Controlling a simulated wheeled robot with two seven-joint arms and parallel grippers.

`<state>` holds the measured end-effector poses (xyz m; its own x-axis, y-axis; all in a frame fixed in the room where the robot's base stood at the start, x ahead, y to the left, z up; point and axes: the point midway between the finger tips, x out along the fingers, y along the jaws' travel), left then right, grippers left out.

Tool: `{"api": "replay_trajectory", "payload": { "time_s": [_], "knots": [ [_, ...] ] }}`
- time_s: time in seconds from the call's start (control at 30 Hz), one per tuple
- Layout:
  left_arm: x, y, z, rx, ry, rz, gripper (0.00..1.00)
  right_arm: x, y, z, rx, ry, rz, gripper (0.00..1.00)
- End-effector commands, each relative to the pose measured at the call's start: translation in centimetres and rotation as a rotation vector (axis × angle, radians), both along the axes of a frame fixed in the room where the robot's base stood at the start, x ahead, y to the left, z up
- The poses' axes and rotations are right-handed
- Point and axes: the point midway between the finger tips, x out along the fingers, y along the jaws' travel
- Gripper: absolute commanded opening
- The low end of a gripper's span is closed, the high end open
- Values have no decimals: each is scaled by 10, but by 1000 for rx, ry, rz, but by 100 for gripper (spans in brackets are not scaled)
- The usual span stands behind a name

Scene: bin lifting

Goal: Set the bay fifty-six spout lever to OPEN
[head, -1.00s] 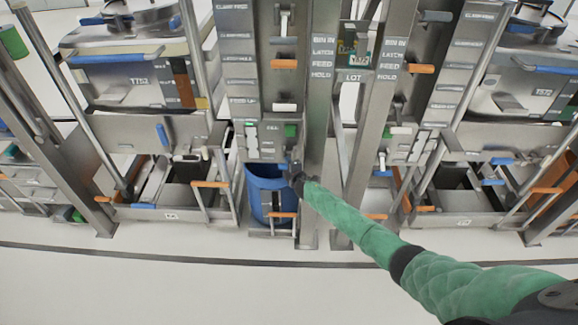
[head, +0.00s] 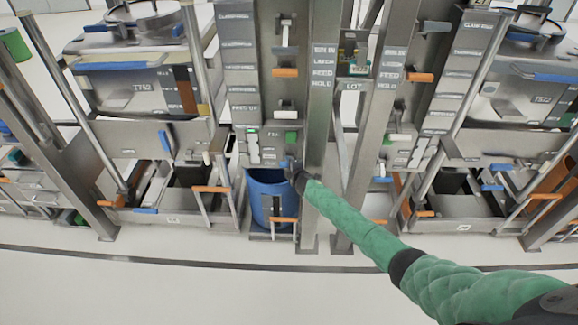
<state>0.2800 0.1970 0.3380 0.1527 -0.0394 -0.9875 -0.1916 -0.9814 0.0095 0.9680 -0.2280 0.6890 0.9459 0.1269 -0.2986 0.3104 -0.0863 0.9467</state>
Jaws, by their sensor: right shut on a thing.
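The spout panel (head: 264,142) stands in the middle of the head view, above a blue bin (head: 268,205). It carries a row of pale tabs, a small green block (head: 291,138) and small markings too blurred to read. My right gripper (head: 289,169) is at the panel's lower right edge, just above the bin's rim. It is shut on a small part there, seemingly the spout lever, mostly hidden by the gripper. A small bluish bit shows at its tip. The lever's exact angle cannot be told. My left gripper is out of view.
Steel posts (head: 318,110) stand close right of my gripper. Similar stations with blue and orange handles flank both sides. The pale floor (head: 200,285) in front is clear.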

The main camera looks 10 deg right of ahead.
Motion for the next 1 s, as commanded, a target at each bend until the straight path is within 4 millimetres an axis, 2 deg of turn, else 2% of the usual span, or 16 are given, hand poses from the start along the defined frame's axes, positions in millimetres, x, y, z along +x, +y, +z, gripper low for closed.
{"api": "replay_trajectory", "payload": {
  "time_s": [0.03,0.53,0.57,0.73,1.0],
  "knots": [
    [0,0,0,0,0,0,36,7,-3,13,-1,-14,-3,0],
    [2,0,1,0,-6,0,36,10,-5,18,0,-19,-5,0],
    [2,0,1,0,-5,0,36,10,-5,19,0,-19,-5,32],
    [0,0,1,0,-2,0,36,10,-4,17,0,-17,-4,66],
    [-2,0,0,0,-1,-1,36,6,-2,11,1,-11,-2,66]
  ]
}}
